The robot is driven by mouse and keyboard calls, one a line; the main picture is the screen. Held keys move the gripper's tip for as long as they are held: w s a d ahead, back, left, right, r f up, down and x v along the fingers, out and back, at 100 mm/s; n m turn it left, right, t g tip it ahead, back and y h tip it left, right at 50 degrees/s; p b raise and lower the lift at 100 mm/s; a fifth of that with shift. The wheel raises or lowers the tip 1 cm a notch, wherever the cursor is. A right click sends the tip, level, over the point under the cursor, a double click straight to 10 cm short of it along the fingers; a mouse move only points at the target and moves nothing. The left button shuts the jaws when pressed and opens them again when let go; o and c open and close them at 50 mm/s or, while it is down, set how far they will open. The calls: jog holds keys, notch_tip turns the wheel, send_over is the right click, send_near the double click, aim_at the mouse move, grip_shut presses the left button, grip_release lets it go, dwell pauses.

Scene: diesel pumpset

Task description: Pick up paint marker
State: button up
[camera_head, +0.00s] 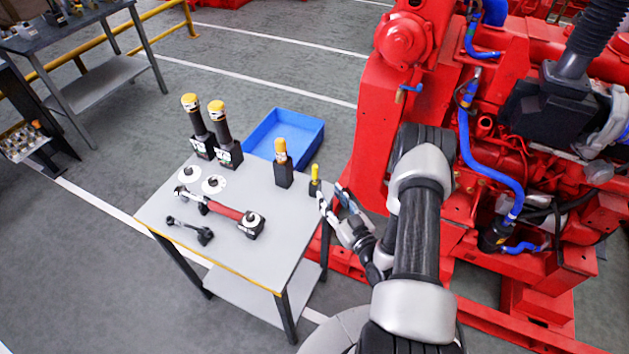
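A slim yellow-topped item, which looks like the paint marker (315,172), stands upright in a small black holder (314,188) near the right corner of the grey table (165,212). My gripper (331,192) is just to the right of and in front of the holder, by the table's edge. Its two fingers are spread apart with nothing visible between them. I cannot tell whether a finger touches the holder. The marker's lower part is hidden in the holder.
Two more yellow-topped tools (217,115) stand farther left. A red-handled wrench (225,209) lies in front. The red engine (375,120) is close on the right.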

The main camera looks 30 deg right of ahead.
aim_at(316, 176)
jog(key=w+b, duration=0.1)
jog(key=w, duration=0.4)
jog(key=w+b, duration=0.1)
jog(key=w, duration=0.4)
jog(key=shift+w+r, duration=0.2)
jog(key=shift+w, duration=0.05)
jog(key=shift+c, duration=0.3)
grip_shut()
